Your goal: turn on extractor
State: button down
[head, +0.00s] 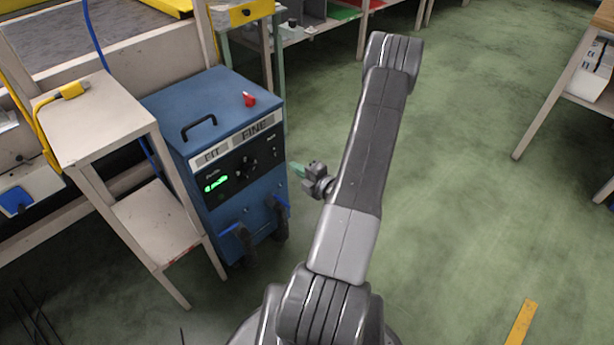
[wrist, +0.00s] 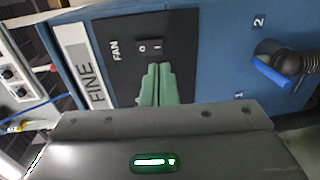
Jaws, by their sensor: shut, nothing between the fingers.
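The extractor is a blue cabinet (head: 225,100) with a black front panel (head: 240,165), a "FINE" label and a green lit display (head: 215,183). In the wrist view its panel (wrist: 180,40) carries a small black rocker switch (wrist: 150,48) marked 0 and I beside the word FAN. My gripper (head: 293,167) is at the right of the cabinet front in the head view. In the wrist view its green fingers (wrist: 155,72) are shut together and empty, with tips just below the switch in the picture. I cannot tell whether they touch the panel or how the rocker is set.
A pale stand (head: 95,125) with a yellow cable plug (head: 72,90) is left of the cabinet. A red knob (head: 249,99) and a black handle (head: 199,126) are on its top. A hose with a blue lever (wrist: 272,72) juts from its front.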

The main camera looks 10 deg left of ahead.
aim_at(276, 156)
jog(key=b+x, duration=0.1)
jog(key=x, duration=0.6)
jog(key=shift+w+a, duration=0.15)
dwell(0.3)
jog(key=shift+s+d+f, duration=0.15)
jog(key=shift+s+d, duration=0.15)
jog(key=shift+d, duration=0.1)
jog(key=f+p+v, duration=0.1)
jog(key=f+v, duration=0.2)
jog(key=v, duration=0.9)
jog(key=shift+s+d, duration=0.3)
jog(key=shift+d, duration=0.1)
jog(key=shift+w+a, duration=0.1)
jog(key=shift+a, duration=0.05)
